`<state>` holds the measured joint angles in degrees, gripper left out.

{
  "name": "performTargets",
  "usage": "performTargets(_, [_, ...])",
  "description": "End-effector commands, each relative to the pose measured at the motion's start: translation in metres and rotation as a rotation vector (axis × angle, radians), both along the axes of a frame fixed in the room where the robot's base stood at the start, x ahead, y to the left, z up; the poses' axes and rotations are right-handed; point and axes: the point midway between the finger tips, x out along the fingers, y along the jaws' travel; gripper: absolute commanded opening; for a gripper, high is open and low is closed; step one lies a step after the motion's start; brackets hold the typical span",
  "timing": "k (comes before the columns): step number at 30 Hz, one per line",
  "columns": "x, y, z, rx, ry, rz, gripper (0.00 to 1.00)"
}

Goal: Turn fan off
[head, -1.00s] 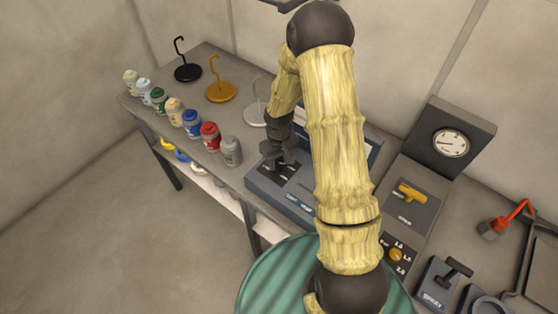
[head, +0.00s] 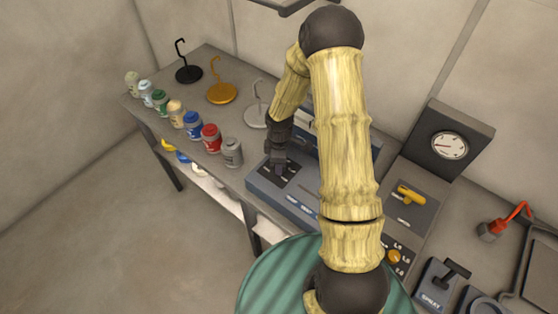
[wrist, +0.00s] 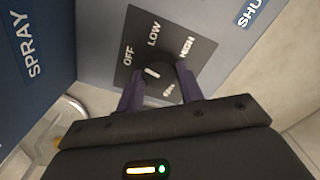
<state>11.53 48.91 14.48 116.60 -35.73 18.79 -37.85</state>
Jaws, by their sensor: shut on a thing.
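The fan knob (wrist: 158,82) is a dark round dial with a white mark, on a black plate (wrist: 123,82) lettered OFF, LOW and HIGH. The mark lies on the knob's upper left; I cannot tell exactly whether it points to OFF or LOW. My gripper (wrist: 160,68) has its two purple-grey fingers on either side of the knob, shut on it. In the head view my gripper (head: 279,165) is down on the grey-blue control box (head: 262,188), and the knob is hidden there.
Several paint jars (head: 210,137) line the bench's left front, near hook stands (head: 221,92). A gauge box (head: 450,142), a yellow-handled panel (head: 410,194) and a spray switch (head: 437,284) are to the right. SPRAY lettering (wrist: 32,58) shows beside the knob panel.

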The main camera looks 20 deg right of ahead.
Motion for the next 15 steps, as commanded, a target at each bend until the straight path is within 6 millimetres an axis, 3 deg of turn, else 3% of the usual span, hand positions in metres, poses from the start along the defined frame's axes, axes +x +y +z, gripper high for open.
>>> performTargets(15, [0.0011, 0.0003, 0.0008, -0.001, -0.003, 0.203, 0.14])
